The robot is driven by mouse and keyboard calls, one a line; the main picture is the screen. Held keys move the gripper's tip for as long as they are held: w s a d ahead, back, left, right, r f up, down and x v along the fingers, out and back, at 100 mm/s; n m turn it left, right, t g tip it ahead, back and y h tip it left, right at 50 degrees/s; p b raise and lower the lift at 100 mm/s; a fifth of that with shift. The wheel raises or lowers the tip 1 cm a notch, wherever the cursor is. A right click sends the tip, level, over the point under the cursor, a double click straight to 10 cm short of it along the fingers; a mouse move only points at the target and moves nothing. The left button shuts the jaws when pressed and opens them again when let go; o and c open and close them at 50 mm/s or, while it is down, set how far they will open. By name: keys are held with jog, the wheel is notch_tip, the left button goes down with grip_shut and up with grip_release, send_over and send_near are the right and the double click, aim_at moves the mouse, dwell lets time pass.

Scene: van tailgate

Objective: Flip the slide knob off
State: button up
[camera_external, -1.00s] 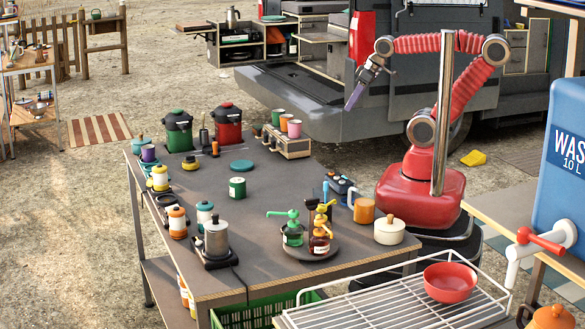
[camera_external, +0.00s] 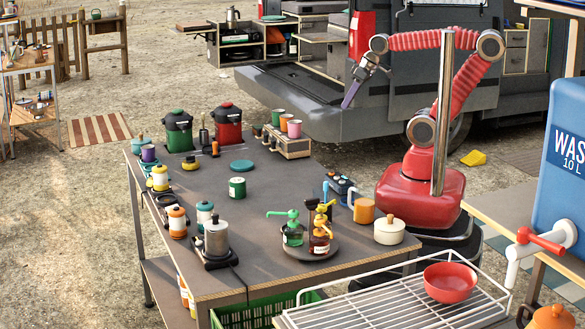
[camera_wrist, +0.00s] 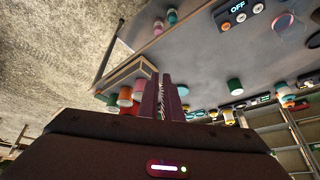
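My gripper (camera_external: 346,105) has purple fingers that point down in the air beside the van's rear, well above and behind the table. In the wrist view, the two fingers (camera_wrist: 161,78) lie close together with nothing seen between them; they look shut. A dark blue panel (camera_wrist: 236,16) with the label OFF and round knobs lies at the top of the wrist view, apart from my fingers. A dark blue device (camera_external: 340,187) on the table's right side may be the same panel. I cannot make out which part is the slide knob.
The table (camera_external: 200,285) holds pump bottles (camera_external: 320,240), an orange mug (camera_external: 363,211), a cream pot (camera_external: 389,230), a box with cups (camera_external: 287,145) and several jars. A wire rack (camera_external: 400,305) with a red bowl (camera_external: 450,282) stands in front. The air around my gripper is clear.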

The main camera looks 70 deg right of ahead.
jog(key=w+a, duration=0.1)
jog(key=w, duration=0.2)
jog(key=w+a+m+y, duration=0.1)
jog(key=w, duration=0.3)
jog(key=w+m+y, duration=0.1)
jog(key=w, duration=0.3)
jog(key=shift+a+r, duration=0.3)
jog(key=shift+a, duration=0.1)
grip_shut()
jog(key=w+d+f+m+y, duration=0.1)
jog(key=w+f, duration=0.3)
jog(key=w, duration=0.5)
jog(key=w+d+f+m+t+y, duration=0.1)
jog(key=w+f+m, duration=0.3)
jog(key=w, duration=0.6)
jog(key=w+d+f+m+y, duration=0.1)
jog(key=w+d+f+m, duration=0.1)
jog(key=w, duration=0.7)
notch_tip(320, 180, down, 3)
jog(key=shift+w+d+r+m+t, duration=0.15)
jog(key=shift+w+d+m+t, duration=0.25)
jog(key=shift+m, duration=0.3)
jog(key=shift+w+a, duration=0.1)
